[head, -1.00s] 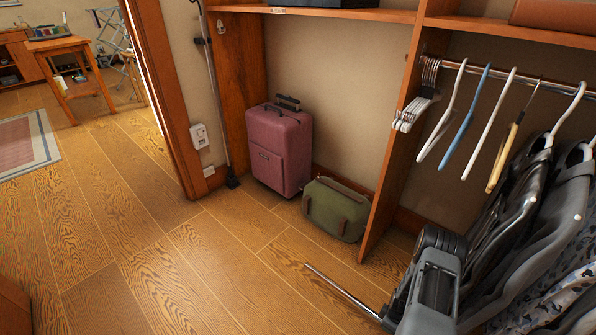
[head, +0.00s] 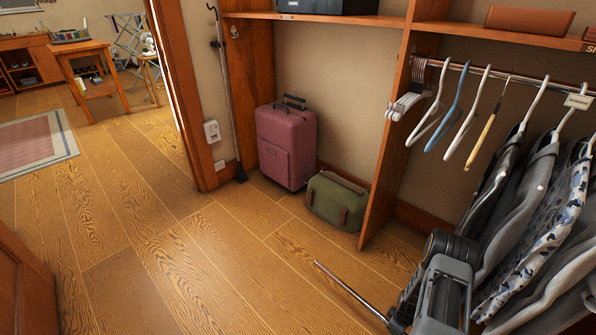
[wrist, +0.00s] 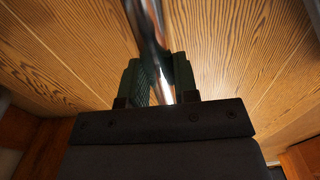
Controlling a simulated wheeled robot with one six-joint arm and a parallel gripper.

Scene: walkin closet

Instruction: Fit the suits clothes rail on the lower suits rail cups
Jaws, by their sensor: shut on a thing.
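The suits clothes rail is a thin shiny metal rod (head: 350,291), low at the bottom centre of the head view. Its free end points up and left above the wooden floor. In the wrist view my gripper (wrist: 158,85) is shut on the rail (wrist: 147,25), which runs between the dark green fingers and out past the top edge. The rail's other end is hidden by my arm. A small pale fitting (head: 234,31) sits high on the left bay's side panel; I cannot tell if it is a rail cup. No lower cups are clearly visible.
A pink suitcase (head: 286,147) and green bag (head: 337,201) stand in the left bay, beside an upright divider (head: 388,165). Hangers (head: 430,115) and grey garments (head: 520,205) hang from another rail (head: 490,72) at right. A pole (head: 229,95) leans at left. Floor left is clear.

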